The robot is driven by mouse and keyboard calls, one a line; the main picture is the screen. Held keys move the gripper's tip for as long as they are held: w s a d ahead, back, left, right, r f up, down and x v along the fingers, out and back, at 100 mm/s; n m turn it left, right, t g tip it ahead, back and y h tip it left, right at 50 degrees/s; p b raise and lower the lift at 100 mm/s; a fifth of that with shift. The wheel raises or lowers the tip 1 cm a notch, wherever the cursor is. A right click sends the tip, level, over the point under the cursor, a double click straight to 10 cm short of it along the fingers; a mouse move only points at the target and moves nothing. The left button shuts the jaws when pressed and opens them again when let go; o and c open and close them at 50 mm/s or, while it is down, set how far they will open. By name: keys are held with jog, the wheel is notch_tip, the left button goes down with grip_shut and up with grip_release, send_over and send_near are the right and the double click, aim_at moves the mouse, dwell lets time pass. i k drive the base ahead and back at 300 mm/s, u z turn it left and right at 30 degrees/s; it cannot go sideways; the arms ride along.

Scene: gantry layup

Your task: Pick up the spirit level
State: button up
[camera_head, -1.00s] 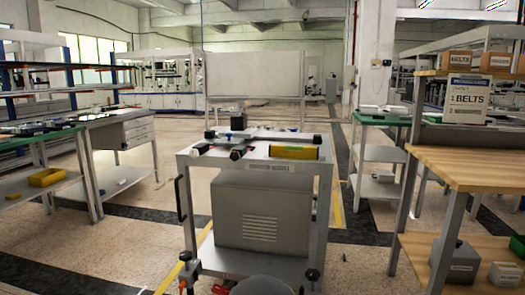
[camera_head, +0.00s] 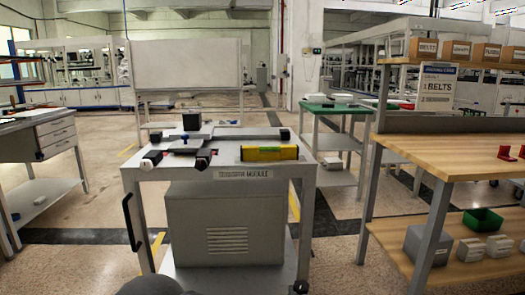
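The yellow spirit level (camera_head: 269,153) lies flat on the right side of the top of a grey cart (camera_head: 240,174), near its front edge. A small dark vial window shows on its body. It lies just in front of a long grey and black device (camera_head: 240,133) on the same top. My gripper is not in view, so its state is hidden. A dark rounded shape at the bottom edge seems to be part of my own body.
Black-ended grey parts (camera_head: 201,158) lie left of the level. A wooden-topped bench (camera_head: 455,155) stands at right, a green-topped table (camera_head: 336,108) behind it, a drawer desk (camera_head: 55,136) at left. Floor shows between cart and bench. A black handle (camera_head: 131,222) sticks out at the cart's left.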

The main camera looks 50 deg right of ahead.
aim_at(283, 153)
jog(key=z, duration=0.55)
jog(key=i, duration=0.85)
jog(key=z, duration=0.7)
